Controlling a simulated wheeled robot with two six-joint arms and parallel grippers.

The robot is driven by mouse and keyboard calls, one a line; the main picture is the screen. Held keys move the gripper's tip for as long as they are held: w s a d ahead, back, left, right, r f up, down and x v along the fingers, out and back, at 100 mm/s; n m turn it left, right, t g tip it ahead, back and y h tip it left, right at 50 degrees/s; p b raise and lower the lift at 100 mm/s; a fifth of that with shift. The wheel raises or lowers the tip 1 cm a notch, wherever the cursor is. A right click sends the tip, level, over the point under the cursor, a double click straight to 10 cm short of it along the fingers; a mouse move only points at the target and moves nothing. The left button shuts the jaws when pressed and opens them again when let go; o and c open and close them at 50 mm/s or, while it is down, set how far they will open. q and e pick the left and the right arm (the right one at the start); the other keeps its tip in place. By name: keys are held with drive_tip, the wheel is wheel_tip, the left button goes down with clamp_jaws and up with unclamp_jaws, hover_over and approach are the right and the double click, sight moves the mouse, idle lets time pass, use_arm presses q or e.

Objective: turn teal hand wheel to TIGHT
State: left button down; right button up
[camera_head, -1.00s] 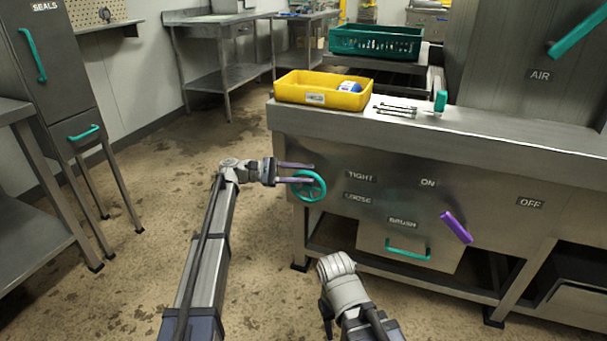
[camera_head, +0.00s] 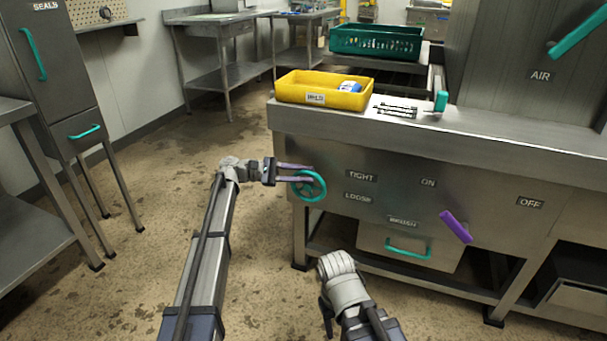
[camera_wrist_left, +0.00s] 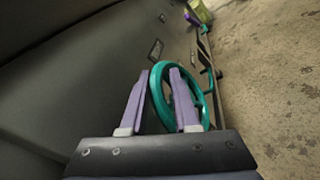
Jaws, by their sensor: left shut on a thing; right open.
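The teal hand wheel (camera_head: 322,187) is mounted on the left part of the steel bench's front panel, left of the TIGHT (camera_head: 362,176) and LOOSE (camera_head: 358,197) labels. My left gripper (camera_head: 311,173) reaches it from the left and is shut on its rim. In the left wrist view the wheel (camera_wrist_left: 207,92) stands at the purple fingers (camera_wrist_left: 160,75), with its rim passing between them. The wheel's exact turn angle cannot be told. My right gripper (camera_head: 328,310) is low in front of the bench, away from the wheel, mostly hidden by its own wrist.
A purple lever (camera_head: 456,227) and the teal-handled BRUSH drawer (camera_head: 375,245) are right of the wheel. The floor (camera_head: 150,235) left of the bench is clear.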

sight(315, 174)
use_arm(q)
drive_tip(key=shift+w+d+r+p, duration=0.15)
drive_tip(key=shift+w+r+p, duration=0.15)
drive_tip(key=shift+d+r+y+p, duration=0.1)
drive_tip(key=shift+y+p, duration=0.2)
drive_tip(key=shift+p, duration=0.15)
drive_tip(key=y+p, duration=0.1)
drive_tip(key=p, duration=0.1)
drive_tip(key=d+y+p, duration=0.1)
drive_tip(key=p, duration=0.2)
drive_tip(key=d+m+y+p, duration=0.1)
drive_tip(key=y+p, duration=0.1)
drive_tip(key=p, duration=0.1)
drive_tip(key=shift+s+r+t, duration=0.25)
drive_tip(key=shift+s+t, duration=0.05)
drive_tip(key=shift+s, duration=0.1)
drive_tip(key=shift+d+f+y+p, duration=0.25)
drive_tip(key=shift+y+p, duration=0.35)
drive_tip(key=shift+p, duration=0.2)
drive_tip(key=shift+d+f+y+p, duration=0.1)
drive_tip(key=shift+f+y+p, duration=0.05)
drive_tip(key=shift+y+p, duration=0.15)
drive_tip(key=c, duration=0.8)
unclamp_jaws()
drive_tip(key=shift+s+f, duration=0.1)
drive_tip(key=shift+m, duration=0.3)
drive_tip(key=shift+s, duration=0.1)
